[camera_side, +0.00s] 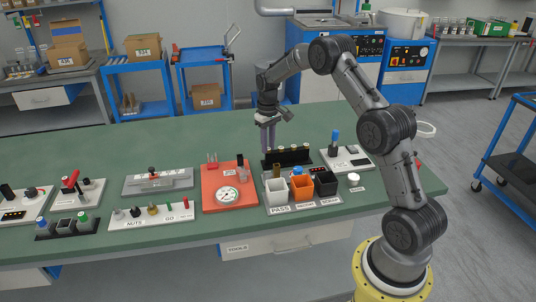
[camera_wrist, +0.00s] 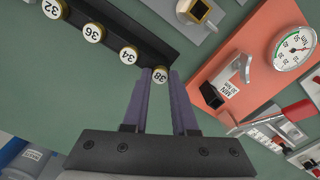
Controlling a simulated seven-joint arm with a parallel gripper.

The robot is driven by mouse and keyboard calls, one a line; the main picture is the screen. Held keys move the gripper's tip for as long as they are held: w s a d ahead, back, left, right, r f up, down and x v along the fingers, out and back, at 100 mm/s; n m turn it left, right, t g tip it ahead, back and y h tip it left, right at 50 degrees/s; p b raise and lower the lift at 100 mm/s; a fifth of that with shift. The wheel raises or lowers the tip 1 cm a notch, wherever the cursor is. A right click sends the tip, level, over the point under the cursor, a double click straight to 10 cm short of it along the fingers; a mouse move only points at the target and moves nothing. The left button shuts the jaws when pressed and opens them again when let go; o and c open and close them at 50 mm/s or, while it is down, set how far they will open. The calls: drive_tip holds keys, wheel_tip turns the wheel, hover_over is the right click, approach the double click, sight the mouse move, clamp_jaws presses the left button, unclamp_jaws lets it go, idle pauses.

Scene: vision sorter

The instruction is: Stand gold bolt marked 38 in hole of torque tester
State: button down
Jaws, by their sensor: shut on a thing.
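The gold bolt marked 38 (camera_wrist: 160,77) is between my gripper's fingertips in the wrist view, its number face showing. My gripper (camera_wrist: 160,73) is shut on it, at the end of the black rack (camera_wrist: 146,36). The bolt lines up with the other bolts in the rack; its lower part is hidden. In the side view my gripper (camera_side: 268,151) points down at the rack's left end. The torque tester (camera_side: 211,199) is an orange-red plate with a round dial, left of my gripper. It also shows at right in the wrist view (camera_wrist: 262,45); I cannot make out its hole clearly.
Gold bolts marked 32 (camera_wrist: 53,8), 36 (camera_wrist: 93,32) and 34 (camera_wrist: 128,55) stand in the rack. The green table (camera_side: 215,140) is clear behind.

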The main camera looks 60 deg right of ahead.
sight(269, 149)
drive_tip(key=shift+r, duration=2.95)
drive_tip(key=shift+s+r+n, duration=0.15)
drive_tip(key=shift+r+n, duration=0.1)
drive_tip(key=shift+n, duration=0.15)
drive_tip(key=w+a+r+n, duration=0.5)
drive_tip(key=w+a, duration=0.2)
drive_tip(key=a, duration=0.1)
drive_tip(key=shift+s+d+f, duration=0.1)
drive_tip(key=shift+s+f, duration=0.05)
drive_tip(key=shift+f, duration=1.3)
drive_tip(key=shift+s+d+f, duration=0.1)
drive_tip(key=shift+f, duration=1.35)
drive_tip(key=shift+f, duration=1.8)
